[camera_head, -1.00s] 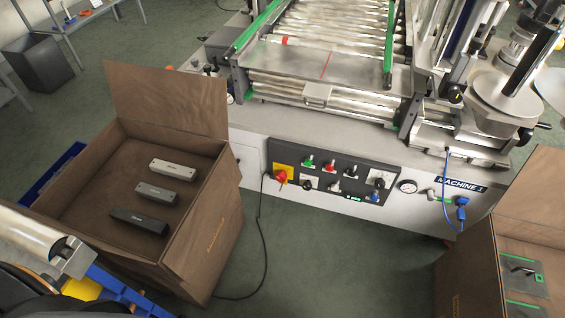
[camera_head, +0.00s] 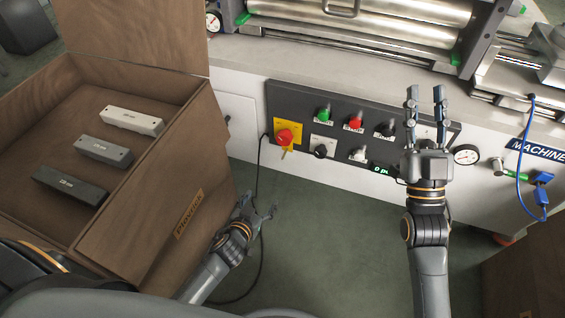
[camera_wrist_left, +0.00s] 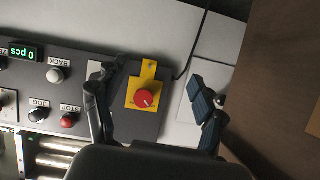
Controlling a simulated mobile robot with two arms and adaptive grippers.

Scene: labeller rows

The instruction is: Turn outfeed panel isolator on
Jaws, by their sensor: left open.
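The isolator is a red rotary knob (camera_head: 284,136) on a yellow plate (camera_head: 291,147) at the left end of the dark control panel (camera_head: 335,107). My left gripper (camera_head: 258,204) is open and empty, below and left of the knob, beside the brown box. In the left wrist view the red knob (camera_wrist_left: 145,98) shows between the spread fingers, apart from them. The knob's set position is too small to read surely. My right gripper (camera_head: 425,98) points up with its fingers apart, in front of the panel's right part, hiding some controls there.
Green (camera_head: 323,115), red (camera_head: 355,119) and black buttons, with a black selector (camera_head: 320,151), sit right of the isolator. A brown box (camera_head: 150,215) with several grey blocks stands at left. A black cable hangs below the panel. A gauge (camera_head: 467,155) is at right.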

